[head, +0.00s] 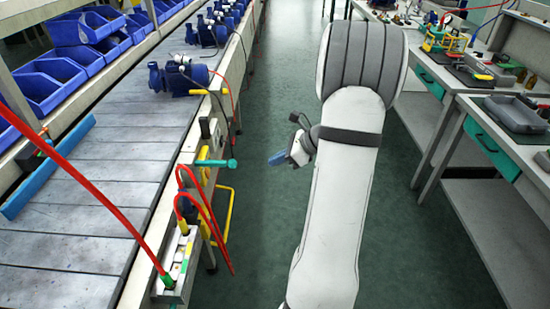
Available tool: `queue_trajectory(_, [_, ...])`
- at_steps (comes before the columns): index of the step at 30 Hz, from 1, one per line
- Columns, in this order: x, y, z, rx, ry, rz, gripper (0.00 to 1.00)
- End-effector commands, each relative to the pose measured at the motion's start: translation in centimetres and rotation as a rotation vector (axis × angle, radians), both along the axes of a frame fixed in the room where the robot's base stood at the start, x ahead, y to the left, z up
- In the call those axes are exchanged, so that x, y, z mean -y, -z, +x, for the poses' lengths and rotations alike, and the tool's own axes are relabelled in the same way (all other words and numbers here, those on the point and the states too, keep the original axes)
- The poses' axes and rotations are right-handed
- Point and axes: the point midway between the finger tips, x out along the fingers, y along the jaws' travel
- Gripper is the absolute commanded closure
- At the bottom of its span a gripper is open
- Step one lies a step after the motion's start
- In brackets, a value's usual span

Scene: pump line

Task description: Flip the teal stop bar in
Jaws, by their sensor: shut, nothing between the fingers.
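A short teal bar (215,163) with a rounded end sticks out sideways from the conveyor's right edge into the aisle, beside a yellow bracket (203,160). It lies roughly level and points to the right. My gripper (277,158) hangs over the aisle to the right of the bar's free end, with a visible gap between them. Its bluish fingers point left toward the bar and are shut with nothing in them. The bar's mount on the conveyor side is partly hidden by the bracket and nearby fittings.
Red hoses (205,215) loop up from a valve box (177,262) just below the bar. A yellow handle (228,215) stands beneath it. A blue pump (180,79) sits on the conveyor (75,215), where a long blue rail (48,167) also lies. Workbenches line the right; the aisle floor is clear.

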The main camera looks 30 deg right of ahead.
Motion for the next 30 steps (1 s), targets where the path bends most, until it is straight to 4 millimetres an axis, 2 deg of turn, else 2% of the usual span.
queue_trajectory(3, [-1.6, 1.9, 1.4, -0.003, -0.003, 0.003, 1.0])
queue_trajectory(10, [-4.1, 4.9, 4.0, -0.003, -0.002, 0.002, 1.0])
queue_trajectory(12, [-5.0, 4.2, 4.9, 0.001, -0.004, -0.001, 1.0])
queue_trajectory(18, [-6.3, 3.8, 6.4, 0.0, 0.0, -0.002, 1.0])
queue_trajectory(30, [-6.6, 3.7, 6.6, 0.0, 0.001, 0.0, 1.0])
